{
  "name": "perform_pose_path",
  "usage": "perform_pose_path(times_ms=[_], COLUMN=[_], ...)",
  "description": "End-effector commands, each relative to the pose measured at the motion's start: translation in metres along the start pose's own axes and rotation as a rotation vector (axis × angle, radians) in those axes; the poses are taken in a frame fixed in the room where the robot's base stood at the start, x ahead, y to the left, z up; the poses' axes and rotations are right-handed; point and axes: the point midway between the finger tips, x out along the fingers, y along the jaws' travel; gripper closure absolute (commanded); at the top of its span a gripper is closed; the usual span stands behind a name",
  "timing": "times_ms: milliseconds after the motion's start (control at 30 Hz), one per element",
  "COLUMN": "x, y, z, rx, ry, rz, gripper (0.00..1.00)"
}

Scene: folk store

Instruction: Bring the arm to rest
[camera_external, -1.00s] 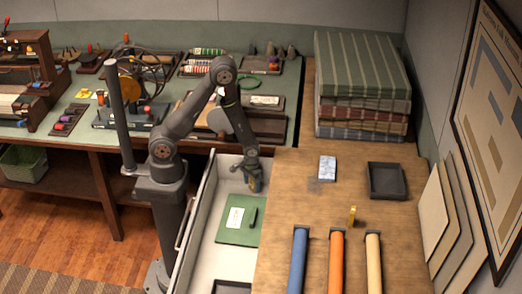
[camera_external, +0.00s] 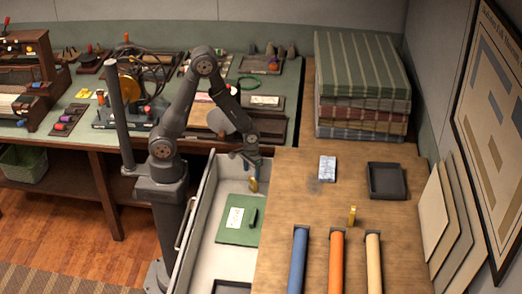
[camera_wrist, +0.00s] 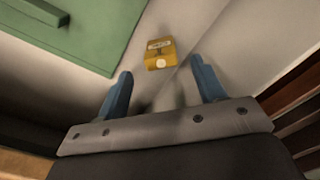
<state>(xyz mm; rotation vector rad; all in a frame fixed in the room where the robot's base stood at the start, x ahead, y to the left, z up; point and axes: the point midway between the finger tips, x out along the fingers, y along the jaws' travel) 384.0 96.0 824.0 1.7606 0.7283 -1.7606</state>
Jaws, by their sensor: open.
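My gripper (camera_external: 251,160) is above the far end of the open white drawer (camera_external: 224,262). In the wrist view my gripper (camera_wrist: 162,92) shows two blue fingers set wide apart with nothing between them. A small yellow-gold object (camera_wrist: 160,53) with a label lies in the drawer beyond the fingertips, apart from them. It also shows below the gripper in the external view (camera_external: 253,185). My arm is bent at the elbow and reaches over the drawer.
The wooden counter (camera_external: 290,190) at right carries a black tray (camera_external: 386,181), a yellow piece (camera_external: 352,216), coloured rolls and stacked fabric (camera_external: 362,80). A cluttered green bench stands behind.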

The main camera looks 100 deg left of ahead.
Motion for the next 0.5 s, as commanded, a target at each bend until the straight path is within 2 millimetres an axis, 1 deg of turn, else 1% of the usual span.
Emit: perform_pose_path(times_ms=[33,100,500], x=[0.008,0.018,0.071], y=[-0.001,0.0,-0.001], z=[0.001,0.001,0.001], rx=[0.0,0.0,0.0], ry=[-0.003,-0.003,-0.004], rz=[-0.002,-0.002,-0.002], gripper=[0.37,0.37,0.37])
